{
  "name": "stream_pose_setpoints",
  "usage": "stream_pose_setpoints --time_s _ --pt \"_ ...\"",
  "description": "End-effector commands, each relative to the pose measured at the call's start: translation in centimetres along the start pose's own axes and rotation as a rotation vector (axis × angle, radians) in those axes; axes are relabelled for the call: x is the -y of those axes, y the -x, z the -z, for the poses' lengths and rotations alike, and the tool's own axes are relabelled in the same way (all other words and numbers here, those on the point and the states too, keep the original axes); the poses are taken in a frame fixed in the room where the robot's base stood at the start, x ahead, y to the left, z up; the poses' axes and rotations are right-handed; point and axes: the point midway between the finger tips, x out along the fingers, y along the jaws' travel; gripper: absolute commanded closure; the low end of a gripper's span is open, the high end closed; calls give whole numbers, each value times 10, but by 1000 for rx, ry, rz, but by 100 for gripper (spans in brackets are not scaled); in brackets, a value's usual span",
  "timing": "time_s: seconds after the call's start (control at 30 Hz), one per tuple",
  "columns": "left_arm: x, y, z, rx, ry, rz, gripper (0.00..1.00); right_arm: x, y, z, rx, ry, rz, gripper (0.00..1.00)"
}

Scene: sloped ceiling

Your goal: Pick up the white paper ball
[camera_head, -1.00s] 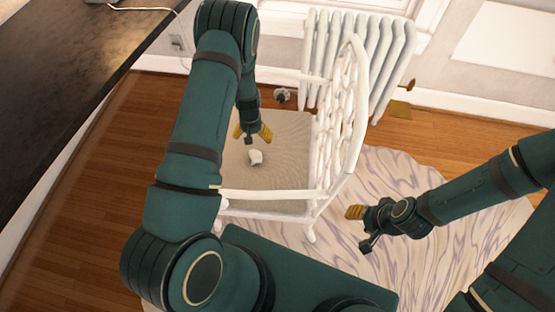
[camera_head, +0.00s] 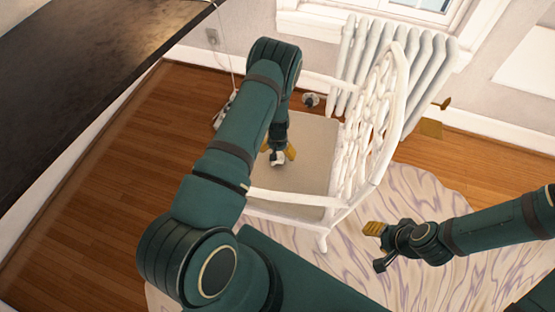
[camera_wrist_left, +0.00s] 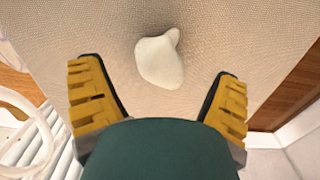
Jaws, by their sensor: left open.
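The white paper ball (camera_head: 277,158) lies on the beige seat (camera_head: 310,180) of a white chair. In the left wrist view the paper ball (camera_wrist_left: 160,60) is a small crumpled lump on the woven seat, just beyond the fingertips and roughly centred between them. My left gripper (camera_head: 278,152) points down over the seat, close to the ball. Its yellow fingers are spread wide in the left wrist view (camera_wrist_left: 160,85), with nothing between them. My right gripper (camera_head: 376,248) is over the patterned rug, away from the chair, and looks empty; its fingers appear apart.
The chair's white openwork back (camera_head: 378,120) rises right of the left gripper, and a white arm rail (camera_head: 290,197) runs along its near side. A radiator (camera_head: 390,65) stands behind. A dark counter (camera_head: 80,80) is at the left.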

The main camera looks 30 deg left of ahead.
Motion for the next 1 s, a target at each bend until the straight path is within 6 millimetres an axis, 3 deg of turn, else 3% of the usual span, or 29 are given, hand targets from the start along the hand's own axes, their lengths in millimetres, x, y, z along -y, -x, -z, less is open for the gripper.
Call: stream_pose_setpoints --time_s 0.13,0.4,0.57,1.0 --pt "0 -23 -1 1 1 0 10 -3 -8 1 -3 0 0 53" --pt "0 -24 0 0 0 0 12 -3 -7 1 -4 0 0 53" --pt "0 -24 0 0 0 0 64 -3 -7 1 -4 0 0 53" --pt "0 -18 0 -1 0 0 65 -2 -5 1 -3 0 0 53"
